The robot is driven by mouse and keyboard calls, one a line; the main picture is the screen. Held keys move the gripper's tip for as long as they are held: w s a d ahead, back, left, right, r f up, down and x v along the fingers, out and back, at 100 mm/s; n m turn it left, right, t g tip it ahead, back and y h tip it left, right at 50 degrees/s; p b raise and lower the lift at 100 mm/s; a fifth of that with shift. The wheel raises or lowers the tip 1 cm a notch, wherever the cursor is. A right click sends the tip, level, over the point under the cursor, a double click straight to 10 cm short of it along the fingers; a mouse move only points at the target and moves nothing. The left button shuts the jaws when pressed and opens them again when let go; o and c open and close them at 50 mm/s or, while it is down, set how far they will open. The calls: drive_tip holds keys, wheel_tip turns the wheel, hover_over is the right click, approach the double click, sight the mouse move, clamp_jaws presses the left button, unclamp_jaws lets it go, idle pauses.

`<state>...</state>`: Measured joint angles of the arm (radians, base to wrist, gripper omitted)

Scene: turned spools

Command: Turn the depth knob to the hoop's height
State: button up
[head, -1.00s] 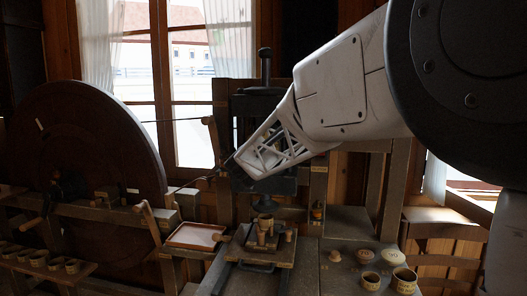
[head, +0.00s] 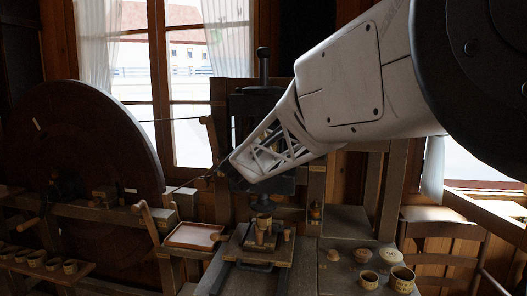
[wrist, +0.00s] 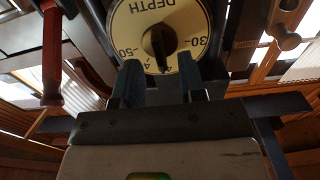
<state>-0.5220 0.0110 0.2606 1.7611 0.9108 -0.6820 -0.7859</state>
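The depth dial (wrist: 185,18) is a cream disc marked DEPTH at the top of the wrist view, seen upside down. Its dark knob (wrist: 158,42) sits at the centre, with its narrow end pointing down to the 40s, between the 50 and 30 marks. My gripper (wrist: 159,62) is open, its two dark fingers apart below and either side of the knob; contact cannot be told. In the head view my gripper (head: 228,172) is a dark tip in front of the press (head: 262,105), and the dial is hidden. I cannot make out the hoop for certain.
A wooden piece (head: 264,222) stands on the carriage below the press. Turned cups (head: 369,280) and lidded pieces (head: 389,254) stand on the right bench. A shallow tray (head: 193,236) and a large wheel (head: 85,140) are at left. A red handle (wrist: 52,60) shows in the wrist view.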

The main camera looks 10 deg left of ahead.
drive_tip(key=shift+s, duration=2.6)
drive_tip(key=s+d+f+n+g+y, duration=0.1)
drive_tip(key=s+d+f+g+y, duration=0.15)
drive_tip(key=s+d, duration=0.6)
drive_tip(key=s+d+f+n+g+y, duration=0.2)
drive_tip(key=s+d+f+g, duration=0.2)
drive_tip(key=s+d, duration=0.45)
drive_tip(key=s+d+f+m+g+h, duration=0.1)
drive_tip(key=s+d+f+g, duration=0.2)
drive_tip(key=s+d, duration=0.3)
drive_tip(key=s+d+f+m+g+h, duration=0.1)
drive_tip(key=s+d+f, duration=0.5)
drive_tip(key=s, duration=0.7)
drive_tip(key=s+d+f+m+g+h, duration=0.1)
drive_tip(key=s+d+f+g+h, duration=0.1)
drive_tip(key=s+d+f+g, duration=0.2)
drive_tip(key=s+d+g, duration=0.1)
drive_tip(key=s+d, duration=0.2)
drive_tip(key=s, duration=0.2)
drive_tip(key=shift+s+d+f+h, duration=0.2)
drive_tip(key=shift+s+f+h, duration=0.1)
drive_tip(key=shift+h, duration=0.05)
